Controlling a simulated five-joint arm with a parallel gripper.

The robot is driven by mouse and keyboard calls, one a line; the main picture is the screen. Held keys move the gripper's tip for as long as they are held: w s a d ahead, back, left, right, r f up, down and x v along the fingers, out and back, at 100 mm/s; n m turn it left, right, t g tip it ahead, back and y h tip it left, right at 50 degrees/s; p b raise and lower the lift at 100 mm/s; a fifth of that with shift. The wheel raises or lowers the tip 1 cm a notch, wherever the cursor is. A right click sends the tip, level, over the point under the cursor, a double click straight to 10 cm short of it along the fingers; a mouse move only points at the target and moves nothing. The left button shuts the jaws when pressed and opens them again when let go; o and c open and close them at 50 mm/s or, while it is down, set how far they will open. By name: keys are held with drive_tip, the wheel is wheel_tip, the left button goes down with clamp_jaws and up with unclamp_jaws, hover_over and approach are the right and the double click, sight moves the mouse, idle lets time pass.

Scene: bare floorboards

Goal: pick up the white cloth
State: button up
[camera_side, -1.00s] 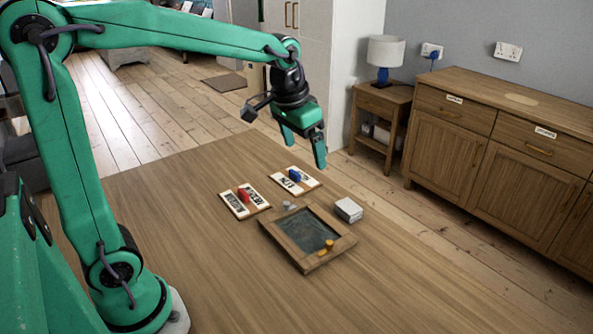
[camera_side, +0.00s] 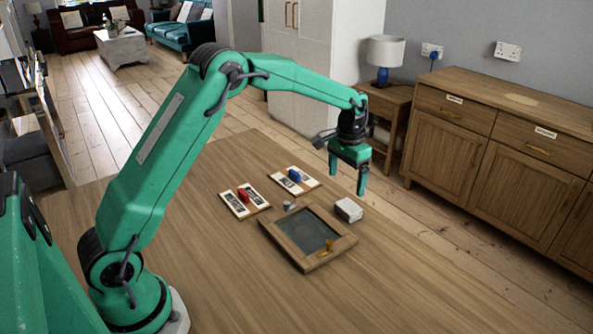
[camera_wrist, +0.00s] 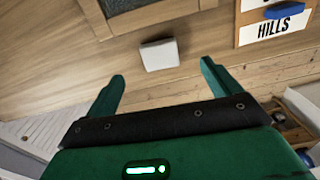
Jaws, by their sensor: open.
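The white cloth (camera_side: 348,209) is a small, thick, folded block lying on the wooden table, just right of the framed slate. In the wrist view the white cloth (camera_wrist: 160,54) lies beyond and between my two fingers. My gripper (camera_side: 348,187) is open, pointing down in the air above the far side of the cloth. Its fingers (camera_wrist: 162,80) are spread wide with nothing between them, and they look apart from the cloth.
A wood-framed slate (camera_side: 308,236) with a small yellow item (camera_side: 329,246) on its edge lies beside the cloth. Two label boards, one with a red piece (camera_side: 243,195) and one with a blue piece (camera_side: 295,175), lie behind it. The front of the table is clear.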

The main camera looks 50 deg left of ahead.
sight(346, 206)
drive_tip(key=shift+w+f, duration=0.35)
drive_tip(key=shift+f, duration=0.35)
drive_tip(key=shift+d+f, duration=0.2)
drive_tip(key=shift+f, duration=3.65)
drive_tip(key=c, duration=1.1)
drive_tip(key=shift+o, duration=0.2)
drive_tip(key=shift+r, duration=0.15)
drive_tip(key=shift+r, duration=0.5)
drive_tip(key=r, duration=0.3)
drive_tip(key=shift+d+r, duration=0.15)
drive_tip(key=shift+d, duration=0.15)
drive_tip(key=s+d+r, duration=0.5)
drive_tip(key=d+r, duration=0.1)
drive_tip(key=d, duration=0.3)
drive_tip(key=shift+s+d+r, duration=0.2)
drive_tip(key=shift+s+d, duration=0.1)
drive_tip(key=shift+d, duration=0.05)
